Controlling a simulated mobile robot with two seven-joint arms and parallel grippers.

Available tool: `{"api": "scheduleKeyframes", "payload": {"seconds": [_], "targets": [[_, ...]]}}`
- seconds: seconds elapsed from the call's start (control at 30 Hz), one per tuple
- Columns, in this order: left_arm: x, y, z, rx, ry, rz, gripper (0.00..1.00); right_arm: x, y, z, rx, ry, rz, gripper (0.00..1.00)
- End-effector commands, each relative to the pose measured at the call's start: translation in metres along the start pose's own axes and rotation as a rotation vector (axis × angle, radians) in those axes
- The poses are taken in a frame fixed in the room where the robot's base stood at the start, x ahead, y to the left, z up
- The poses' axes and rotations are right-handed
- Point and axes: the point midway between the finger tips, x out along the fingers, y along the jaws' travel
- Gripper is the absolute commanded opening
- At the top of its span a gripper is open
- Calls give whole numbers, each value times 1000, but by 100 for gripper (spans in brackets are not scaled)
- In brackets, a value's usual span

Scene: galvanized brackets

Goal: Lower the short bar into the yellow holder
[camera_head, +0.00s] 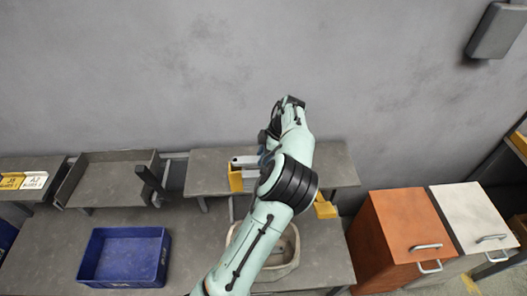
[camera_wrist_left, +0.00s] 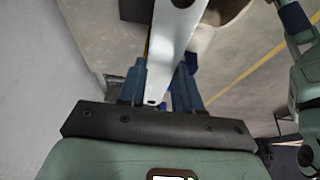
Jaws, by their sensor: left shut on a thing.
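The short bar (camera_head: 244,160) is a pale metal piece at the raised grey shelf. In the left wrist view the bar (camera_wrist_left: 172,45) is a flat, light strip with a hole near its close end. My left gripper (camera_head: 265,158) is shut on it, with a blue finger on each side (camera_wrist_left: 160,88). The yellow holder (camera_head: 235,178) shows at the left of the gripper, just below the bar. The gripper and arm hide part of it. I cannot tell whether bar and holder touch. My right gripper is not in view.
A blue bin (camera_head: 124,257) stands on the lower bench at left, and a grey tray (camera_head: 105,180) behind it. A pale basin (camera_head: 289,262) sits partly behind my arm. A yellow piece (camera_head: 325,209) is right of my arm. Orange (camera_head: 398,235) and white cabinets (camera_head: 470,215) stand at right.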

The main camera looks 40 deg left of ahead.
Motion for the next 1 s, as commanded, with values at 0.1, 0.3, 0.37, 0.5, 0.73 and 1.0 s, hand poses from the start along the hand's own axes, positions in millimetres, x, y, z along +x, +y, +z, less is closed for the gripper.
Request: {"api": "scheduleKeyframes", "payload": {"seconds": [0.1, 0.3, 0.37, 0.5, 0.73, 1.0], "targets": [[7, 0, 3, 0, 1, -1, 0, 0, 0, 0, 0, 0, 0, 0], [18, 0, 7, 0, 0, -1, 0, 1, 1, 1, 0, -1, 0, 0], [21, 0, 9, 1, 0, -1, 0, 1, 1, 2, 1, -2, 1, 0], [26, 0, 11, 0, 0, 0, 0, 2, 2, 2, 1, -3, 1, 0], [30, 0, 12, -1, 0, 0, 0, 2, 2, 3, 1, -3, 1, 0], [30, 0, 13, -1, 0, 0, 0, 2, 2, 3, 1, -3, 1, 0]]}}
